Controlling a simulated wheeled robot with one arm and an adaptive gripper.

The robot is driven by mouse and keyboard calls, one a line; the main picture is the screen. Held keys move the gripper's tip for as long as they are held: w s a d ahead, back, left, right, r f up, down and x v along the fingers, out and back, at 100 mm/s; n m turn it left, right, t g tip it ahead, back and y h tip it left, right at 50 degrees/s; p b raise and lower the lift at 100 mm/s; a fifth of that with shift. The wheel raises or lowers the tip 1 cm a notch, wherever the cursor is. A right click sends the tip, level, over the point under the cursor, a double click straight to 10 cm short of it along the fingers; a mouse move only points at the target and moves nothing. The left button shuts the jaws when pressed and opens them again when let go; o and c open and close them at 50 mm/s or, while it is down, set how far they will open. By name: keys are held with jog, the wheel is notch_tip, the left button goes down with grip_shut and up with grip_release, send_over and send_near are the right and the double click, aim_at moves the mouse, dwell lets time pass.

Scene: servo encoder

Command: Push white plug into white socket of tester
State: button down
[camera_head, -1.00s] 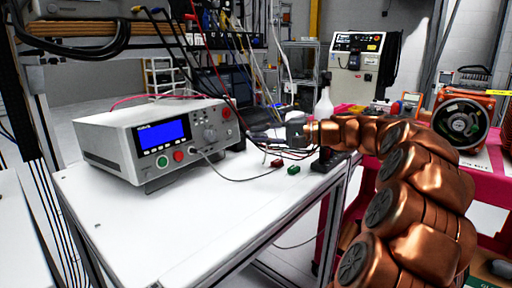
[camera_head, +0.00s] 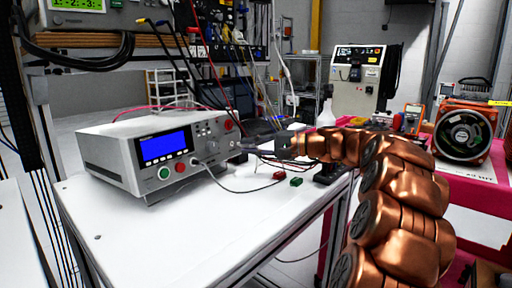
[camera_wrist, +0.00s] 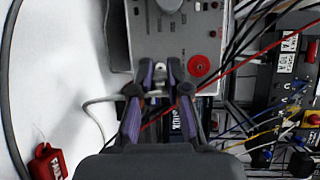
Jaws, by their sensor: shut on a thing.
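The tester (camera_head: 110,149) is a light grey box with a blue screen on the white table; its front panel (camera_wrist: 185,45) fills the top middle of the wrist view. My gripper (camera_head: 243,147) is at the right end of that panel. In the wrist view my gripper (camera_wrist: 158,77) has its purple-grey fingers closed around a small pale piece, the white plug (camera_wrist: 157,73), right in front of the panel. The fingers hide most of the plug. The white socket is not clearly visible, and I cannot tell whether the plug touches it.
A red plug (camera_head: 279,175) and a green plug (camera_head: 296,181) lie on the table (camera_head: 170,235). A red tag piece (camera_wrist: 48,163) shows at lower left in the wrist view. Black, red and coloured cables hang at the right, near my gripper. A grey cable runs from the tester's front.

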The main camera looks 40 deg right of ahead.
aim_at(240, 145)
jog(key=shift+w+a+f+p, duration=0.1)
jog(key=shift+w+a+p, duration=0.1)
jog(key=shift+w, duration=0.5)
jog(key=shift+w+a+f+p, duration=0.1)
jog(key=shift+w+a+p, duration=0.1)
jog(key=shift+w, duration=0.45)
jog(key=shift+a, duration=0.2)
jog(key=shift+w+p, duration=0.1)
jog(key=shift+p, duration=0.25)
dwell(1.4)
jog(key=c, duration=1.1)
grip_release()
jog(key=shift+o, duration=0.2)
jog(key=s+d, duration=0.2)
jog(key=s, duration=0.4)
jog(key=shift+s+r, duration=0.35)
jog(key=shift+r, duration=0.05)
